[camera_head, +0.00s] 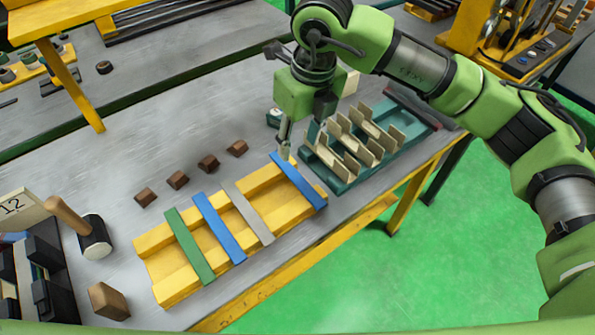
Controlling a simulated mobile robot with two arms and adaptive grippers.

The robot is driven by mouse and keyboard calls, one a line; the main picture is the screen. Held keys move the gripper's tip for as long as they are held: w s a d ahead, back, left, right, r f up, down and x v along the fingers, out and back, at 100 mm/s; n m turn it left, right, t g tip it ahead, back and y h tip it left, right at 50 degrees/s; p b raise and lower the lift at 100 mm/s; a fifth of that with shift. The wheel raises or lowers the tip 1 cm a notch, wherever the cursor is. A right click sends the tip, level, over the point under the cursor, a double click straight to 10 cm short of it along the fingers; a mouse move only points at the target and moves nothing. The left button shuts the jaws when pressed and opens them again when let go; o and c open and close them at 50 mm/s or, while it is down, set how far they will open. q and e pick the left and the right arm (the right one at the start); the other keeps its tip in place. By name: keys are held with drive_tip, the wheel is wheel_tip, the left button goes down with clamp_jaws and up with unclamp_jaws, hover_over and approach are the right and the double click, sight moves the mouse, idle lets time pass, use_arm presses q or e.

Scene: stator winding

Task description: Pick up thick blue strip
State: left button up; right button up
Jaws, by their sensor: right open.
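Two blue strips lie across a yellow slotted rack on the table: one left of the middle (220,229) and one at the right end (300,183). I cannot tell for certain which is thicker. A green strip (188,246) and a grey strip (248,213) lie on the same yellow rack (170,287). My right gripper (299,143) is open and points down just above the far end of the right-hand blue strip. It holds nothing that I can see. My left gripper is not in view.
A teal fixture with upright cream plates (355,140) stands right of the rack, close to my gripper. Several brown blocks (208,163) lie behind the rack. A mallet (93,238) and a wooden block (108,301) are at the left. The back-left tabletop is mostly clear.

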drive_tip(key=p, duration=0.2)
hover_over(297, 177)
drive_tip(key=s, duration=0.2)
drive_tip(key=f, duration=0.8)
drive_tip(key=shift+w+d, duration=0.15)
drive_tip(key=shift+w, duration=0.05)
drive_tip(key=f+p, duration=0.1)
drive_tip(key=f, duration=0.1)
drive_tip(key=w+f+p, duration=0.1)
drive_tip(key=f+p, duration=0.1)
drive_tip(key=shift+w+f, duration=0.1)
drive_tip(key=shift+f, duration=0.6)
clamp_jaws()
